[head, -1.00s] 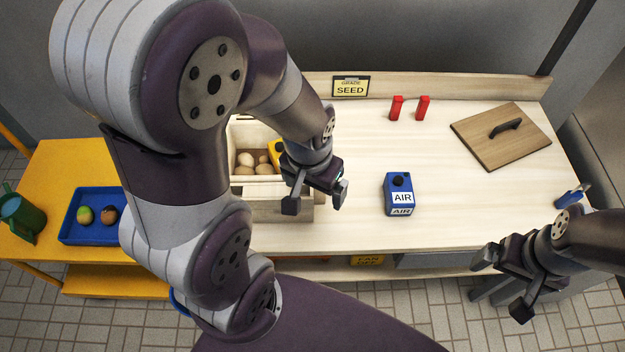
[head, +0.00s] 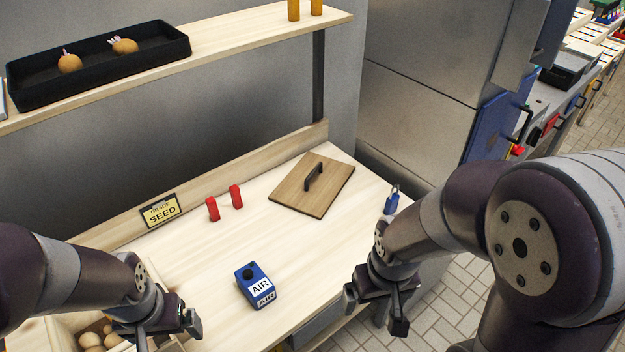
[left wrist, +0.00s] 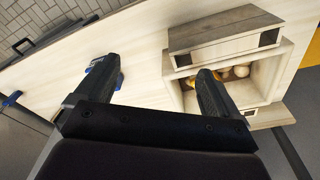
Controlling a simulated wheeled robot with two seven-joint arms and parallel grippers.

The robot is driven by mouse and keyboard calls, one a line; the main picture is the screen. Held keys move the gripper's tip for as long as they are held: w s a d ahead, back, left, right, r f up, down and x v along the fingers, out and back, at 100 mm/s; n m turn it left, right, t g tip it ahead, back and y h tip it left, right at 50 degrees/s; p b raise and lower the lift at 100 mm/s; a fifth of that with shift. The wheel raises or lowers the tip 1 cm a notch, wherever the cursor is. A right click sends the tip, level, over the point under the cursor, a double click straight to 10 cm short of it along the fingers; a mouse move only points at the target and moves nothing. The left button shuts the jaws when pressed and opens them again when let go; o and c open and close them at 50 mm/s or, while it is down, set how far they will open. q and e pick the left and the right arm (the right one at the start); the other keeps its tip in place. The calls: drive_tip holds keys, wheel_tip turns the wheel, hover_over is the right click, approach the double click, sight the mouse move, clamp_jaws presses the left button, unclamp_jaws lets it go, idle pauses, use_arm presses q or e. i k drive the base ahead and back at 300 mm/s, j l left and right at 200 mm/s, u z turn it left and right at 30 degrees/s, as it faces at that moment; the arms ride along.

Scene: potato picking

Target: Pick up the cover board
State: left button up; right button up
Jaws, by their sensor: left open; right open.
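The cover board (head: 298,196) is a flat brown wooden panel with a dark handle (head: 314,177) on top. It lies flat on the right part of the pale wooden table, near the back edge, in the head view. My left gripper (head: 168,332) is open and empty beside the wooden crate at the lower left, far from the board. In the left wrist view its two fingers (left wrist: 155,95) are apart with nothing between them. My right gripper (head: 374,310) is open and empty in front of the table's right front edge, nearer the board but well apart from it.
A wooden crate with potatoes (head: 90,341) stands at the lower left. A blue AIR box (head: 256,287), two red blocks (head: 224,203) and a SEED sign (head: 160,211) are on the table. A shelf (head: 240,40) hangs above, holding a black tray (head: 100,62). Table around the board is mostly clear.

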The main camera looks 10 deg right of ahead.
sight(311, 186)
drive_tip(key=i+l+z, duration=0.1)
drive_tip(key=i+l, duration=0.25)
drive_tip(key=l, duration=0.2)
drive_tip(key=i+l+z, duration=0.1)
drive_tip(key=i+l, duration=0.25)
drive_tip(key=l, duration=0.2)
drive_tip(key=i+l, duration=0.4)
drive_tip(key=l+z, duration=0.05)
drive_tip(key=l, duration=0.1)
